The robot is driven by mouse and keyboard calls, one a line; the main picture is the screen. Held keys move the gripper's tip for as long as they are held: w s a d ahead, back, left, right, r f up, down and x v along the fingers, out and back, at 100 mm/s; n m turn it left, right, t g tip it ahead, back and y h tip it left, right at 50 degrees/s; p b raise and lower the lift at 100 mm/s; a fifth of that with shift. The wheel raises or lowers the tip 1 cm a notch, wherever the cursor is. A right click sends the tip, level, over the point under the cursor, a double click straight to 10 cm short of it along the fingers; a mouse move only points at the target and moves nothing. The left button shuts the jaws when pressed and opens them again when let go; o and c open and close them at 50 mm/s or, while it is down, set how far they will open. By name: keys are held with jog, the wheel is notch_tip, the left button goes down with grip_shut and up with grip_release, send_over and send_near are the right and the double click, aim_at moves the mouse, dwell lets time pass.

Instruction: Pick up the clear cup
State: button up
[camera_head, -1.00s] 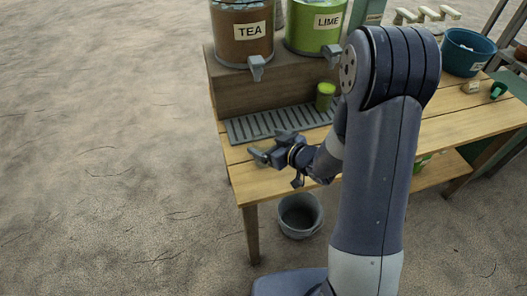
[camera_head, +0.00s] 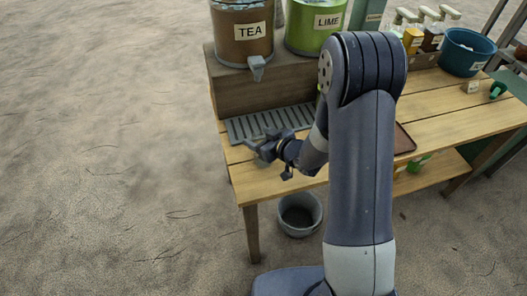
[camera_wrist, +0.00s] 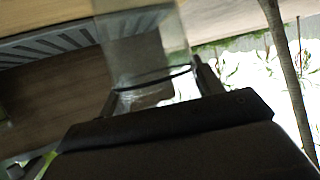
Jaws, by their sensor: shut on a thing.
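The clear cup (camera_wrist: 145,45) shows in the wrist view as a see-through wall with a dark curved rim line, between my two fingers. My gripper (camera_wrist: 158,90) is shut on it, one finger on each side. In the head view my gripper (camera_head: 264,147) is over the front left part of the wooden table (camera_head: 245,183), by the slatted metal drip tray (camera_head: 250,127). The cup cannot be made out in the head view.
A brown TEA dispenser (camera_head: 233,38) and a green LIME dispenser (camera_head: 300,38) stand on a raised wooden block behind the drip tray. A grey bucket (camera_head: 287,225) stands on the ground. A blue tub (camera_head: 462,60) is at the back right. Sandy ground lies open at left.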

jog(key=c, duration=0.6)
jog(key=shift+r, duration=0.1)
